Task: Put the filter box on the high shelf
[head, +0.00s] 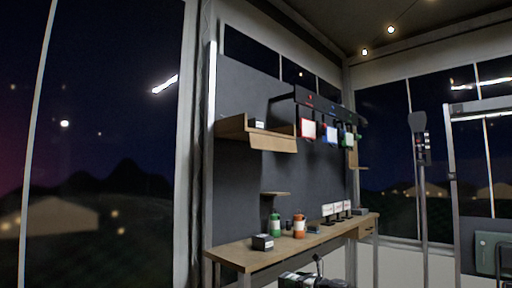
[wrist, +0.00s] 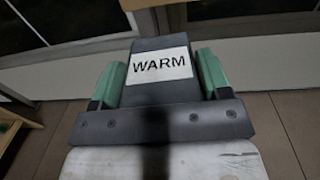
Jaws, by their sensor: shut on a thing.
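My gripper (wrist: 157,80) shows in the wrist view with green fingers, shut on a dark grey filter box (wrist: 150,94) with a white label reading WARM. The box sits between both fingers, its label facing the camera. The floor and a pale wall show beyond it. In the head view a wooden high shelf (head: 273,143) is fixed to the dark panel at upper left, with a small dark box (head: 257,124) on it. The held box is not clearly visible in the head view.
A wooden bench (head: 235,255) below holds a dark box with a pale label (head: 262,242), a green bottle (head: 275,224), an orange bottle (head: 299,226) and several small white cards. A small shelf (head: 276,194) is above the bottles. A pole stand (head: 421,190) is at right.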

